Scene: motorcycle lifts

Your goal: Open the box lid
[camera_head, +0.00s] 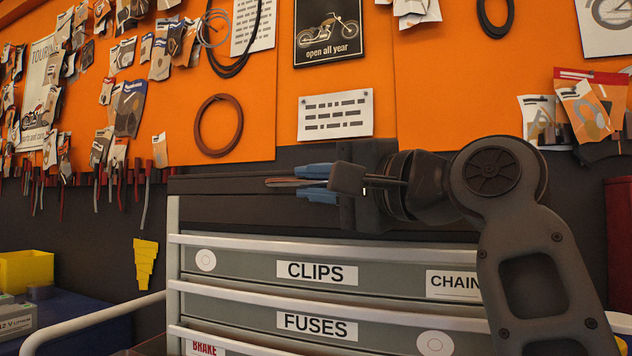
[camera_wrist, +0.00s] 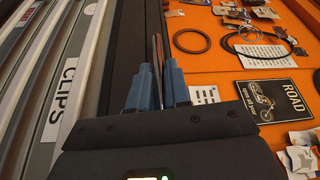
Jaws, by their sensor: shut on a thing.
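The box is a grey tool chest (camera_head: 232,262) with labelled drawers and a dark top section (camera_head: 215,212). The top section looks closed and level; where its lid begins is hard to tell. My gripper (camera_head: 285,183) is at the height of the dark top, coming in from the right with blue fingers pointing left. I cannot tell whether this strip belongs to the lid. My wrist and arm hide the top's right part.
An orange wall panel (camera_head: 340,70) with hanging packets and rings stands close behind. Tools hang in a row (camera_head: 100,180) at the left. A pale rail (camera_head: 95,318) projects from the chest's left.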

